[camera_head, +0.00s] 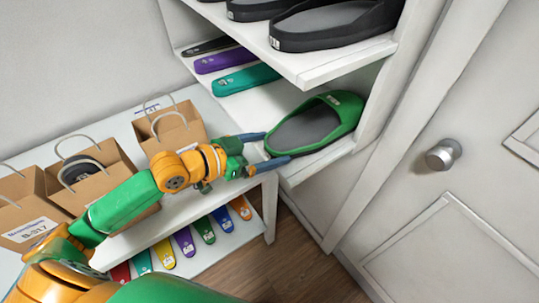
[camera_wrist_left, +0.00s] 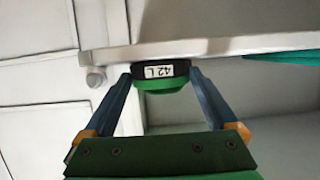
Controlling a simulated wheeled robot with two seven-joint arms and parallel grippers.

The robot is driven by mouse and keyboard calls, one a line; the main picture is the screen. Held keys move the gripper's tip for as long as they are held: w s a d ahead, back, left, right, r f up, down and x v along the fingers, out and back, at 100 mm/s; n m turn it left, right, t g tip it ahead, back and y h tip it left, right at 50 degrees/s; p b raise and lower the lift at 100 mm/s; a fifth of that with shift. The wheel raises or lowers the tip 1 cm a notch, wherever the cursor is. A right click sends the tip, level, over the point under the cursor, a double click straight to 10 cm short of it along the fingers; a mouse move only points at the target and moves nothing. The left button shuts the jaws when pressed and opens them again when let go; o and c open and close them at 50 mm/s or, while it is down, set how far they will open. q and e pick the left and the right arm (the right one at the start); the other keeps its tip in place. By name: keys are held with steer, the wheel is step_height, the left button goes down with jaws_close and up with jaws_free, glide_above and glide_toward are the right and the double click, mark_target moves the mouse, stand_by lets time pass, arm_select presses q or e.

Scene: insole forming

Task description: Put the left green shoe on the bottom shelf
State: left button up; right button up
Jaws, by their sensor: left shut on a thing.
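The green shoe (camera_head: 342,109) with a grey inside is at the right end of the lower shelf board (camera_head: 262,103). One end projects toward my arm near the shelf's front edge; I cannot tell whether it rests fully on the board. My left gripper (camera_head: 273,150) is shut on this end, one blue finger on each side. In the left wrist view the green shoe (camera_wrist_left: 163,85) sits between the fingertips of the left gripper (camera_wrist_left: 163,76), and a "42 L" label shows on its black band. My right gripper is not in view.
Black shoes (camera_head: 330,22) stand on the shelf above (camera_head: 310,68). Purple (camera_head: 222,60) and teal (camera_head: 246,79) insoles lie left of the green shoe. Paper bags (camera_head: 95,170) stand on a white table, with several coloured insoles below. A door with a knob (camera_head: 443,154) is at right.

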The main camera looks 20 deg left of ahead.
arm_select(q)
steer(key=shift+w+d, duration=0.15)
steer(key=shift+w, duration=0.1)
steer(key=o, duration=1.4)
steer(key=shift+o, duration=0.2)
steer(key=shift+s, duration=0.25)
steer(key=shift+s+a+r+p, duration=0.15)
steer(key=shift+s+a+p, duration=0.05)
steer(key=shift+a+p, duration=0.2)
steer(key=p+v, duration=1)
steer(key=v, duration=0.1)
